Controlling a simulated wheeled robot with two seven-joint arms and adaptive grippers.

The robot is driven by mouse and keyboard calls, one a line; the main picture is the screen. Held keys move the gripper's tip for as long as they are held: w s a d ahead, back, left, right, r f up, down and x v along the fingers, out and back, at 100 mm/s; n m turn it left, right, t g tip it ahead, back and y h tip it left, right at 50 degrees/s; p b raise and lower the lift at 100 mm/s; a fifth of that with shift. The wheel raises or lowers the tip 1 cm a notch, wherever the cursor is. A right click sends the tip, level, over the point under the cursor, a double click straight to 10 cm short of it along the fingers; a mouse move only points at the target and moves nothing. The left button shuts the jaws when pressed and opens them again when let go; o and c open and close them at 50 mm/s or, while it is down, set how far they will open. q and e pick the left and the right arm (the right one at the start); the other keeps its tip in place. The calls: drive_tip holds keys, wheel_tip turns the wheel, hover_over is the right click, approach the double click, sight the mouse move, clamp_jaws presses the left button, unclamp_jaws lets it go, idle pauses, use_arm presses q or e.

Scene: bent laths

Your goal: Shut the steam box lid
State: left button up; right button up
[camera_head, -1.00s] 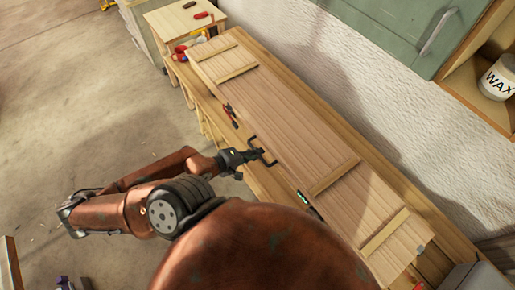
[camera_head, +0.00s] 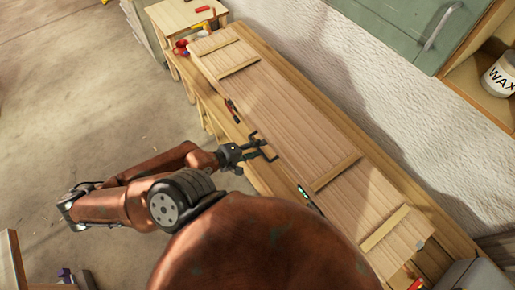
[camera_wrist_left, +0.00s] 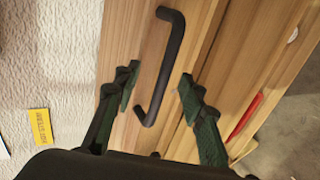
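The steam box lid (camera_head: 290,120) is a long plank panel with cross battens. It lies over the long wooden box along the wall; whether a gap is left under its edge cannot be told. A black bar handle (camera_wrist_left: 168,65) shows in the left wrist view on a wooden face. My left gripper (camera_head: 262,147) is at the lid's near long edge, about mid-length. In the left wrist view its two green-black fingers (camera_wrist_left: 157,95) are apart, one on each side of the handle's lower end, with no clear grip on it. My right gripper is out of view.
A red-and-black item (camera_head: 232,108) and a small green-lit device (camera_head: 303,193) are along the box's near side. A small wooden stand (camera_head: 185,14) is beyond the far end. A white wall (camera_head: 340,75) and green cabinet (camera_head: 395,30) back the box. Open floor (camera_head: 90,90) lies left.

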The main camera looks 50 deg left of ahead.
use_arm(q)
drive_tip(key=p+v, duration=0.4)
drive_tip(key=v, duration=0.4)
drive_tip(key=shift+s+r, duration=0.2)
drive_tip(key=shift+s, duration=0.15)
drive_tip(key=s+a+r+p, duration=0.1)
drive_tip(key=s+r+p, duration=0.1)
drive_tip(key=s+p, duration=1)
drive_tip(key=shift+s, duration=0.95)
